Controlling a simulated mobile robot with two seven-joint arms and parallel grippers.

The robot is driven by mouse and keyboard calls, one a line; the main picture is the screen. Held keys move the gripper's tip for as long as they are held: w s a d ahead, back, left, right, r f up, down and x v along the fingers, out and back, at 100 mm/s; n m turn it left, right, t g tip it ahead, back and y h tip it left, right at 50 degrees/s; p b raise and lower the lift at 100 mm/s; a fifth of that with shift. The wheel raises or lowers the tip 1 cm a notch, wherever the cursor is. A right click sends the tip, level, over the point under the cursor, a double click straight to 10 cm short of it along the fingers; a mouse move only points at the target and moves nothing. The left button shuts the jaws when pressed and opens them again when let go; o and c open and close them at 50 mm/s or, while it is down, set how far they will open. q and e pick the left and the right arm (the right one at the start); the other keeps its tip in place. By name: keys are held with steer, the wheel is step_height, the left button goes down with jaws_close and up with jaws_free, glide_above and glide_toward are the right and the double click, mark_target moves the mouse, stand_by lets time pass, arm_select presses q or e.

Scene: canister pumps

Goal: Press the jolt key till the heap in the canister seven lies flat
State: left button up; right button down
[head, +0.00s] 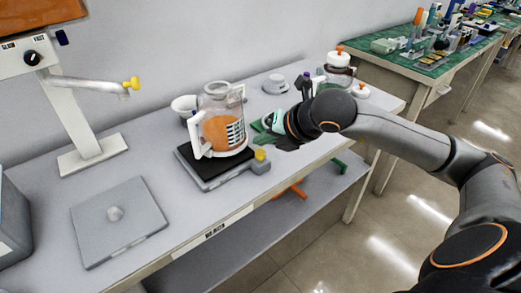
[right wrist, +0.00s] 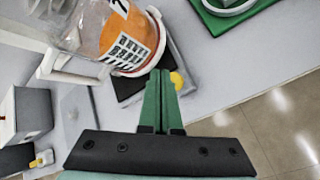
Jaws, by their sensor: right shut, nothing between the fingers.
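The clear canister (head: 213,98) with a white handle holds an orange heap (head: 222,128); I cannot tell how level its top is. In the right wrist view the canister (right wrist: 75,25) shows part of a dark figure, perhaps a 7, and a barred label. It stands on a black-topped plate (head: 190,168). A yellow key (head: 261,155) sits on a grey block at the plate's right corner; it also shows in the right wrist view (right wrist: 177,80). My right gripper (head: 264,126) is shut and empty, behind the key and apart from it. My left gripper is out of view.
A dispenser spout with a yellow tip (head: 131,83) is at the left. A white bowl (head: 184,105) stands behind the canister, and another canister (head: 340,72) stands at the table's far end.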

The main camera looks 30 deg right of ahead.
mark_target(263, 155)
steer(key=shift+r+p, duration=1.25)
steer(key=shift+r, duration=1.15)
steer(key=shift+s+f, duration=0.1)
steer(key=shift+f, duration=0.05)
